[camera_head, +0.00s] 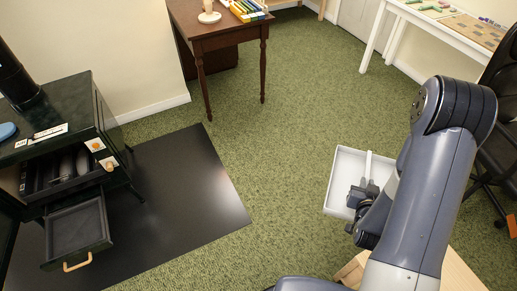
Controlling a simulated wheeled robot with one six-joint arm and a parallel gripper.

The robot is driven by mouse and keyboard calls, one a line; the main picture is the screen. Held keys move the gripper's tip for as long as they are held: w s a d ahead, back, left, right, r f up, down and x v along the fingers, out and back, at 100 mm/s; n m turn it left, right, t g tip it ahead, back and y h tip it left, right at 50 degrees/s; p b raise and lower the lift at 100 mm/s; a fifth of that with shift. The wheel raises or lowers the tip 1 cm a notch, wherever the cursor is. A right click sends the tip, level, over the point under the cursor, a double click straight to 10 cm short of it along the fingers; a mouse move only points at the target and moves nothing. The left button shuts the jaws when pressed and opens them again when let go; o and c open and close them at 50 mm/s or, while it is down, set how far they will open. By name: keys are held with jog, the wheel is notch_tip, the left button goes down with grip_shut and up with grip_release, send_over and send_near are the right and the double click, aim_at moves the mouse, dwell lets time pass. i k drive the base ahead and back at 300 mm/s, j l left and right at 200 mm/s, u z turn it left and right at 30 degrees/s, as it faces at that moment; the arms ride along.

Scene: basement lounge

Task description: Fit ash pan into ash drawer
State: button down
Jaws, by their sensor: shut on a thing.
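The ash pan (343,167), a white shallow open tray, is at the centre right. My gripper (365,190) is shut on it, and my arm hides its right side. Where exactly the fingers grasp it cannot be made out. The ash drawer (76,228) is a dark shallow box with a wooden handle, pulled out low from the dark stove (60,120) at the left. It looks empty. The pan is apart from the drawer, well to its right.
A dark floor plate (180,195) lies beneath the stove. Above the drawer, the stove's firebox (60,170) is open, with dark logs. Bare green carpet lies between the plate and the pan. A brown desk (225,38) stands at the back, a black chair (500,130) at the right.

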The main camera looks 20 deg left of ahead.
aim_at(86, 228)
jog(key=j+u, duration=0.1)
jog(key=u, duration=0.3)
jog(key=j+u, duration=0.1)
jog(key=u, duration=0.65)
jog(key=i+j+u, duration=0.1)
jog(key=u, duration=0.3)
jog(key=i+j+u, duration=0.15)
jog(key=u, duration=0.35)
jog(key=i+j+u, duration=0.15)
jog(key=u, duration=0.3)
jog(key=i+u, duration=0.25)
jog(key=u, duration=0.25)
jog(key=i+l+u, duration=0.1)
jog(key=i+u, duration=0.2)
jog(key=i, duration=0.55)
